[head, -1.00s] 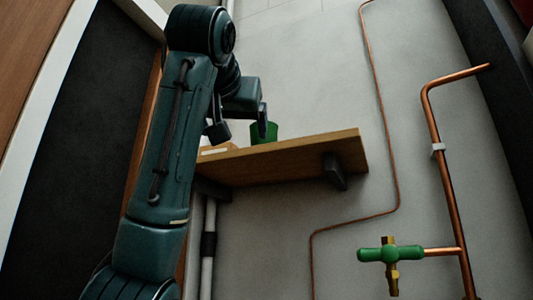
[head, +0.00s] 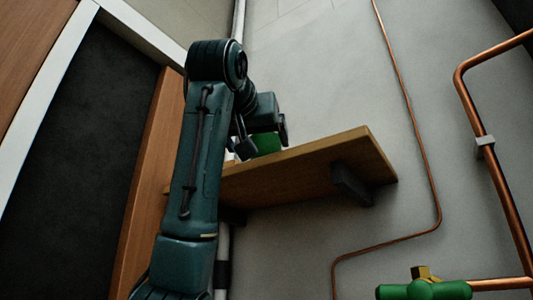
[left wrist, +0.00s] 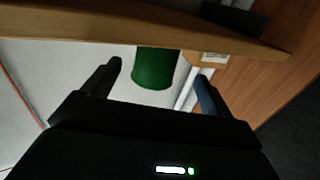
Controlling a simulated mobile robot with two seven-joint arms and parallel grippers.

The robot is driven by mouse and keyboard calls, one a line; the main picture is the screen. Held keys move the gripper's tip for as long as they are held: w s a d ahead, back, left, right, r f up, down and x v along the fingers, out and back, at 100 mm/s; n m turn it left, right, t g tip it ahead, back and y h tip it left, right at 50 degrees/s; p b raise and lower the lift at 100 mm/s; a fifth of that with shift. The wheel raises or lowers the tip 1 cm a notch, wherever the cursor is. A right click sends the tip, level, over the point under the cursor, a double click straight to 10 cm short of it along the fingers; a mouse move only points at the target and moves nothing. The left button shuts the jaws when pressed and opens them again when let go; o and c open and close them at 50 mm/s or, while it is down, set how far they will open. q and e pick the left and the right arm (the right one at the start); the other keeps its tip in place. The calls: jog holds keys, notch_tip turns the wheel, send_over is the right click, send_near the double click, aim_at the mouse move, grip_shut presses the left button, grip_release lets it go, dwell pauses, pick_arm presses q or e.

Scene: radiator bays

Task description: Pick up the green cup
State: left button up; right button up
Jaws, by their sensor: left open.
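The green cup (head: 268,144) stands on the wooden shelf (head: 300,172) near its left part; the shelf edge hides its base in the head view. My left gripper (head: 264,139) is open at the cup, with one finger to each side of it in the picture. In the left wrist view, which shows the scene upside down, the cup (left wrist: 155,68) appears between the two open fingers of the left gripper (left wrist: 157,82), with clear gaps on both sides. I cannot tell how deep the fingers reach around it. My right gripper is out of view.
A dark bracket (head: 351,184) supports the shelf. A small box with a label (left wrist: 213,57) sits beside the cup.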

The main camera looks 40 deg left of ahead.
aim_at(262, 144)
pick_arm(q)
jog(key=shift+x, duration=0.85)
jog(key=shift+w+r+p, duration=0.2)
jog(key=shift+w+p, duration=0.1)
jog(key=shift+p, duration=0.1)
jog(key=p+x, duration=0.2)
jog(key=x, duration=0.1)
jog(key=shift+w+a+r, duration=0.1)
jog(key=shift+w+r, duration=0.05)
jog(key=shift+w, duration=0.25)
jog(key=shift+w+a, duration=0.2)
jog(key=shift+w, duration=0.15)
jog(key=shift+s, duration=0.1)
jog(key=c, duration=1)
